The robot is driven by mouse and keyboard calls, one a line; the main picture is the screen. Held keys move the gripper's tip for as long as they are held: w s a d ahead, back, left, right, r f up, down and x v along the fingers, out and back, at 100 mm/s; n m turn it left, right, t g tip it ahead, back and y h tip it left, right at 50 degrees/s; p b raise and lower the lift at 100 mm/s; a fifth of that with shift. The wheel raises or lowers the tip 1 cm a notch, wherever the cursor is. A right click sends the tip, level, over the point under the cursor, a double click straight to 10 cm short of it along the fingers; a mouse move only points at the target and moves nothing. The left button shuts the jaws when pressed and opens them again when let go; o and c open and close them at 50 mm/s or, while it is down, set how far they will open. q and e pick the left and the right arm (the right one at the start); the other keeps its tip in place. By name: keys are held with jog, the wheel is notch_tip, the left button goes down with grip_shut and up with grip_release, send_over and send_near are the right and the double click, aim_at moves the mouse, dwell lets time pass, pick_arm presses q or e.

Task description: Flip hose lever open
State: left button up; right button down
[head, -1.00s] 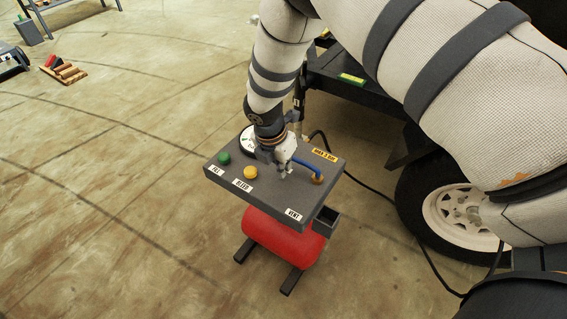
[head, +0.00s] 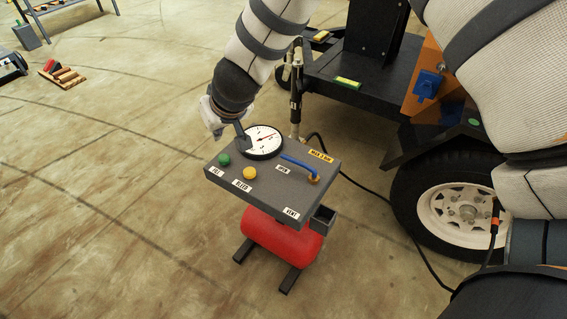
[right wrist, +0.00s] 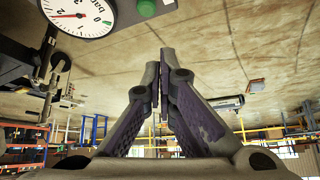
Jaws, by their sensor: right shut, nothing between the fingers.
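The blue hose lever (head: 299,166) lies across the right part of the grey panel top (head: 262,184), above the OPEN label (head: 283,169). Its right end is at a brass-coloured fitting (head: 314,179). My right gripper (head: 242,140) is at the panel's back left edge, beside the round gauge (head: 262,140) and apart from the lever. In the right wrist view its fingers (right wrist: 160,92) are together with nothing between them. The lever is not seen in that view. My left gripper is not in view.
A green knob (head: 224,160) and a yellow knob (head: 250,173) stand on the panel's left part. A red tank (head: 280,238) is below. A black cable (head: 375,190) runs right, past the trailer wheel (head: 458,208). The floor left of the panel is clear.

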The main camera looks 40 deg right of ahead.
jog(key=s+d+m+g+h, duration=0.1)
jog(key=s+d+m+h, duration=0.1)
jog(key=d+m, duration=0.3)
jog(key=m+g+h, duration=0.1)
jog(key=m+g, duration=0.4)
jog(key=m, duration=0.3)
send_near(286, 181)
jog(key=f, duration=0.1)
jog(key=f+b, duration=0.1)
jog(key=a+b, duration=0.1)
jog(key=shift+s+a+f, duration=0.1)
jog(key=shift+s+f, duration=0.3)
jog(key=d, duration=0.1)
jog(key=w+d, duration=0.1)
jog(key=shift+w+d, duration=0.2)
jog(key=shift+d, duration=0.05)
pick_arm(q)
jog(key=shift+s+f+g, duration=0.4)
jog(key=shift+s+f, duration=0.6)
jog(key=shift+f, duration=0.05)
pick_arm(e)
jog(key=shift+w+d, duration=0.2)
jog(key=shift+d, duration=0.3)
jog(key=shift+f, duration=0.1)
